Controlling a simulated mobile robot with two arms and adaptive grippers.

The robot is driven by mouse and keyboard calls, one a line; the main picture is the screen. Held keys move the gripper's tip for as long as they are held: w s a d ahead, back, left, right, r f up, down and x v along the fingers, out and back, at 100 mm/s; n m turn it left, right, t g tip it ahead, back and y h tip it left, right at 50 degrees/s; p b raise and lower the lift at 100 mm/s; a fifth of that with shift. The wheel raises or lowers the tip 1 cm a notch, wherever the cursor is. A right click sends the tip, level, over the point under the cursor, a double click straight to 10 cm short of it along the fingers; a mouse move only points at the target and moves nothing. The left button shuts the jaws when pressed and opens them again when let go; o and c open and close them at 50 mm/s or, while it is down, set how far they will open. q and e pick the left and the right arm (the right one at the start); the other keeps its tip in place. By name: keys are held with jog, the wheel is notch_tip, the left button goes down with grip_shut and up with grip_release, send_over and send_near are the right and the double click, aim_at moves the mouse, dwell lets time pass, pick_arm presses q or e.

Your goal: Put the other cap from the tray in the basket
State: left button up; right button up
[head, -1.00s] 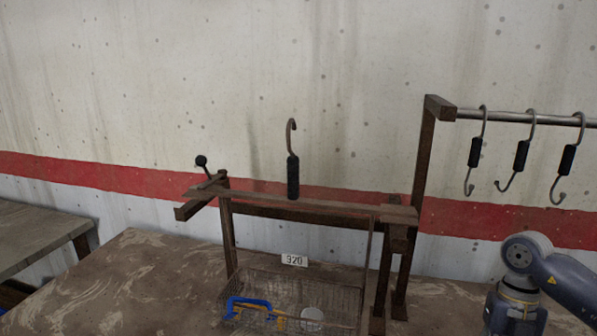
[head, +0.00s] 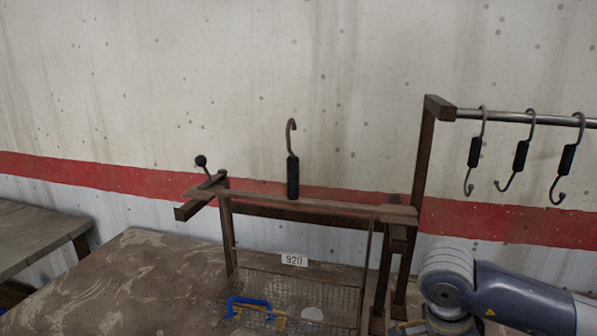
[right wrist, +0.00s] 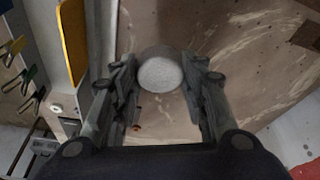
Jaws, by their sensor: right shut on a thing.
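The wire basket (head: 262,281) stands on the table in the lower middle of the head view. A pale round cap (head: 312,314) lies in it beside blue and yellow items. In the right wrist view, another cap, round and whitish (right wrist: 160,74), is between the fingers of my right gripper (right wrist: 164,80), which is shut on it. In the head view the right arm's joint is at the lower right, right of the basket; its gripper is below the frame. My left gripper is not in view. I cannot make out the tray.
A brown metal frame (head: 300,207) rises over the basket, with an upright hook (head: 292,175) on its bar. Several hooks hang from a rail (head: 515,117) at the right. A label reading 920 (head: 294,260) is behind the basket. The table's left part is clear.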

jog(key=s+a+r+n+t+y, duration=0.2)
jog(key=a+n, duration=0.4)
jog(key=n, duration=1.1)
jog(key=shift+s+a+r+t+y, duration=0.3)
jog(key=shift+r+t+y, duration=0.2)
jog(key=shift+y, duration=0.1)
